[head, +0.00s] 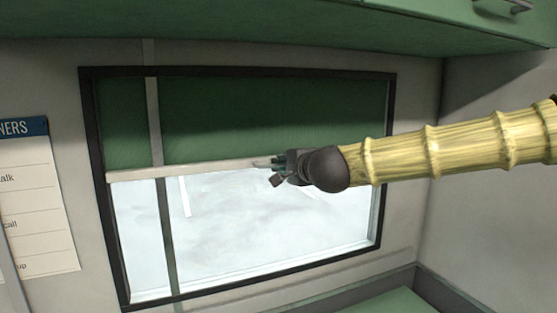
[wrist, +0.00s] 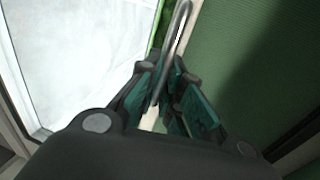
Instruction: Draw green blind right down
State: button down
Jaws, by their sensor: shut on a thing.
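The green blind (head: 240,118) covers about the upper half of the window, with a pale bar (head: 200,168) along its lower edge. In the wrist view the green blind (wrist: 255,50) fills the right side. My gripper (head: 276,165) is at the bar, right of the window's middle. In the wrist view its teal-padded fingers (wrist: 165,95) are closed around a grey metal pull loop (wrist: 180,25) at the bar. The fingers hide part of the loop and bar.
The lower window pane (head: 250,225) is uncovered and bright, inside a dark frame (head: 102,215). A green cabinet (head: 300,25) hangs above. A paper list (head: 38,205) is on the left wall. A thin vertical strip crosses the window's left part.

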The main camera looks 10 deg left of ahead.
notch_tip(320, 180, down, 39)
jog(key=b, duration=2.4)
jog(key=shift+s+f, duration=0.1)
jog(key=shift+f, duration=0.05)
jog(key=c, duration=1.6)
grip_release()
jog(key=shift+a+f, duration=0.1)
jog(key=shift+a, duration=0.1)
jog(key=shift+o, duration=0.2)
jog(key=shift+d, duration=0.1)
jog(key=shift+d, duration=0.1)
jog(key=v, duration=1.1)
jog(key=shift+s+d+r, duration=0.25)
jog(key=shift+s, duration=0.05)
jog(key=shift+r, duration=0.1)
